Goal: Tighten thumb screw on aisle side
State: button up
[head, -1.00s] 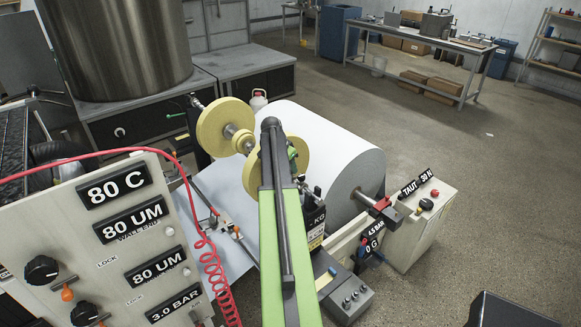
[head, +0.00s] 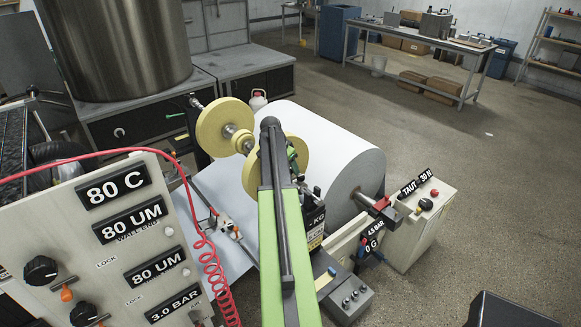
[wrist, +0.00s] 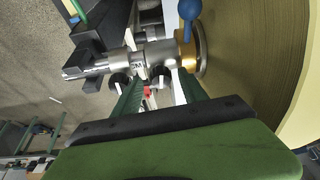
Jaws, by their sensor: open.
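In the wrist view a silver shaft with a stepped collar (wrist: 150,58) runs up to a brass ring (wrist: 201,50) against the yellow roll (wrist: 262,60). A blue ball-ended knob (wrist: 189,10) stands up from the collar near the brass ring; I cannot tell whether it is the thumb screw. My gripper (wrist: 160,80) is open, its two green fingers apart and pointing at the shaft, with nothing seen held between them. In the head view my own arm hides most of the gripper and the shaft end. The yellow roll (head: 300,150) shows behind the arm.
A second yellow roll (head: 214,126) is on the same shaft. A large white paper roll (head: 345,160) stands close on the right. The control panel (head: 95,235) with a red coiled hose (head: 212,270) is at the left.

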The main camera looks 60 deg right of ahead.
jog(key=p+v, duration=1.6)
jog(key=v, duration=0.1)
jog(key=shift+r, duration=0.15)
jog(key=shift+s, duration=0.1)
